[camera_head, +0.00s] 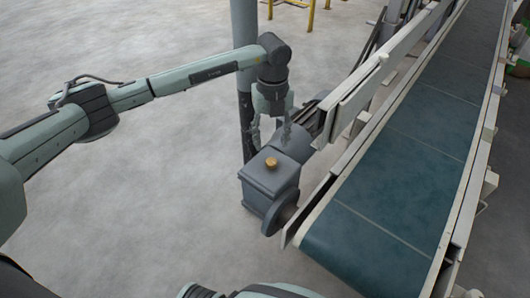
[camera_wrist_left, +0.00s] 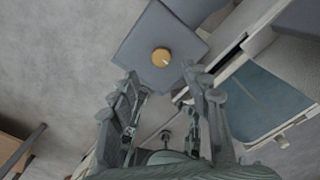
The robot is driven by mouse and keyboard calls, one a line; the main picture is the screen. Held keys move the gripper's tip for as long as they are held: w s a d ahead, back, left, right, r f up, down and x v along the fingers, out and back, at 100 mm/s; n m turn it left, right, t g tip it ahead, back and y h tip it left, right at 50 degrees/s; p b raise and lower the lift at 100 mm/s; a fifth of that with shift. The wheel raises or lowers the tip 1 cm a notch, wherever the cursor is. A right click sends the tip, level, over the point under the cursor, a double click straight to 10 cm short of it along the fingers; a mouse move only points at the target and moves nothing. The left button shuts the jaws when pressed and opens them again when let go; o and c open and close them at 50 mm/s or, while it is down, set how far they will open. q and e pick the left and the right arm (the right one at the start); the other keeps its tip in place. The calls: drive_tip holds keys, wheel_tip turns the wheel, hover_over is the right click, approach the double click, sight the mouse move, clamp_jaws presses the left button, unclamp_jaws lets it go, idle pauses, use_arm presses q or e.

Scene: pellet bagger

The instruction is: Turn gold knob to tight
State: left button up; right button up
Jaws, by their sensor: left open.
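The gold knob (camera_head: 271,163) sits on top of a grey box-shaped housing (camera_head: 262,181) at the end of the conveyor. In the left wrist view the gold knob (camera_wrist_left: 161,57) is round with a small pale mark on its face, in the middle of the grey housing top (camera_wrist_left: 138,50). My left gripper (camera_head: 270,137) points down behind the knob in the head view, apart from it. In the wrist view its two fingers (camera_wrist_left: 160,84) are spread, with the knob just beyond the tips and nothing between them. My right gripper is not in view.
A conveyor with a dark teal belt (camera_head: 400,170) and pale side rails runs up to the right. A grey motor (camera_head: 292,142) joins the housing behind the knob. A grey post (camera_head: 243,60) stands behind my left arm. The floor at left is clear.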

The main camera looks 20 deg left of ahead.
sight(271, 161)
use_arm(q)
wheel_tip(271, 161, down, 6)
drive_tip(key=shift+d+f, duration=0.1)
drive_tip(key=shift+f, duration=0.45)
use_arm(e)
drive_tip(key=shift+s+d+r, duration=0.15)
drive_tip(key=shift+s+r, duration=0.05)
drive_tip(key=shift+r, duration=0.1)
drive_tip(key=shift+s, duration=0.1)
use_arm(q)
drive_tip(key=shift+c, duration=0.5)
drive_tip(key=c, duration=1)
clamp_jaws()
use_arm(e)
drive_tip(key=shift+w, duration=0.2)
